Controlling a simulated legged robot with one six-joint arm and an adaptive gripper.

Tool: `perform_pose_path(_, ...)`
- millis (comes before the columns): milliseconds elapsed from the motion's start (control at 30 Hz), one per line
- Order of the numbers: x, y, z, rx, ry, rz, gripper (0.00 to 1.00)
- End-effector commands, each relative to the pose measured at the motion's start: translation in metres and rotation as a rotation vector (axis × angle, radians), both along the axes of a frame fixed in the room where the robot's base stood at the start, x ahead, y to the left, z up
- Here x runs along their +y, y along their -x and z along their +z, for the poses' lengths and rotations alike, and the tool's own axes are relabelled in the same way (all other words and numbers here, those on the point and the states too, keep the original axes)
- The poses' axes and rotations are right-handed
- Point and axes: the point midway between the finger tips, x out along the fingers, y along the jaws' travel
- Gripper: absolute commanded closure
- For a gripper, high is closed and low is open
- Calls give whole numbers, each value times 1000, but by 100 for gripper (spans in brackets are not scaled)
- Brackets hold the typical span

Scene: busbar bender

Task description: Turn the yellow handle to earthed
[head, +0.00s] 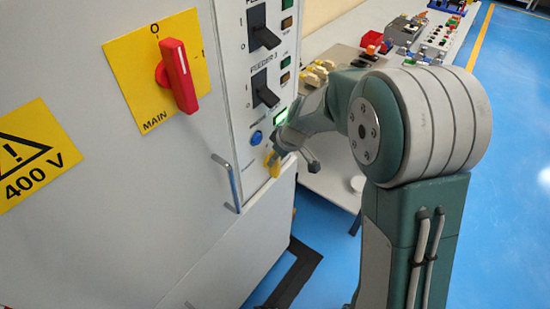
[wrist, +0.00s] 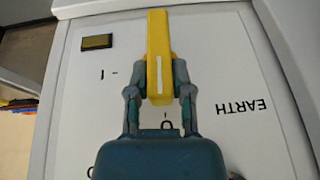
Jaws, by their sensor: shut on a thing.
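The yellow handle (wrist: 158,48) stands on the white panel marked EARTH in the wrist view. Its white line runs up and down the picture, its lower end toward the O mark (wrist: 167,126). An I mark (wrist: 108,74) is to the left. My gripper (wrist: 159,88) is shut on the handle, one finger on each side. In the head view the handle (head: 271,163) shows small and partly hidden at the cabinet's right edge, with my gripper (head: 278,150) at it.
A red MAIN switch (head: 177,75) on a yellow plate and a metal door handle (head: 229,182) stick out from the cabinet. Feeder switches (head: 262,88) and a blue button (head: 255,138) are above the yellow handle. A cluttered bench (head: 335,178) stands behind my arm. Blue floor is open at right.

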Motion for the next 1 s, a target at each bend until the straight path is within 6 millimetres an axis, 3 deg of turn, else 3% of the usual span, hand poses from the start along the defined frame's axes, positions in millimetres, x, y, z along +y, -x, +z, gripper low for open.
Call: perform_pose_path(1000, -14, -16, -17, 719, -553, -5, 100)
